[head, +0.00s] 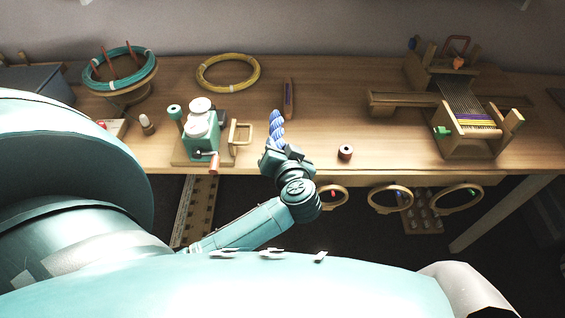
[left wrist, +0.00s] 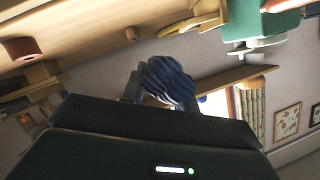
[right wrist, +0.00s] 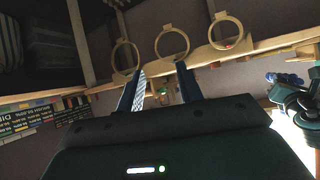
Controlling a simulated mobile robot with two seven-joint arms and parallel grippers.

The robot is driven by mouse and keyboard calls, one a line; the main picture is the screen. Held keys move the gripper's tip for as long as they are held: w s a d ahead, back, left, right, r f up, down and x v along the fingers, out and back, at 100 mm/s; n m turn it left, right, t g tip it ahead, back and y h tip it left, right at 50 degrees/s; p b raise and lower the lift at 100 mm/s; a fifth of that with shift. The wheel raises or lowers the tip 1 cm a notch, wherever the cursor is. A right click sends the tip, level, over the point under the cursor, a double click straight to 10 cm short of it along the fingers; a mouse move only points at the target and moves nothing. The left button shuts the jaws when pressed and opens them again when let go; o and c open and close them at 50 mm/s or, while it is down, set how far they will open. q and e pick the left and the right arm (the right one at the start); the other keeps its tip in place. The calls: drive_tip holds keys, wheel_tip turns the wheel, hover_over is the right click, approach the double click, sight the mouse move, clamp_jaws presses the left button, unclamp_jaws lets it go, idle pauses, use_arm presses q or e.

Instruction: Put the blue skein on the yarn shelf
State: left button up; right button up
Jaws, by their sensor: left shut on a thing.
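The blue skein (head: 276,127) is a twisted bundle held upright in my left gripper (head: 283,153), above the front part of the table. My left gripper is shut on it. The skein also shows in the left wrist view (left wrist: 168,80), between the fingers. My right gripper (right wrist: 160,82) is open and empty below the table's front edge. A wooden ledge (left wrist: 235,77) shows against the wall in the left wrist view; I cannot tell whether it is the yarn shelf.
A yarn winder (head: 203,138) stands left of my left gripper, a small spool (head: 345,152) to its right. Behind are a yellow yarn ring (head: 228,87) and a wooden shuttle (head: 288,98). A loom (head: 465,110) stands at right. Several hoops (head: 390,210) hang at the front edge.

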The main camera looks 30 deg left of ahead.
use_arm(q)
wheel_tip(320, 180, down, 9)
idle(0.5)
drive_tip(key=o, duration=1)
drive_tip(key=shift+c, duration=0.2)
drive_tip(key=shift+f, duration=0.1)
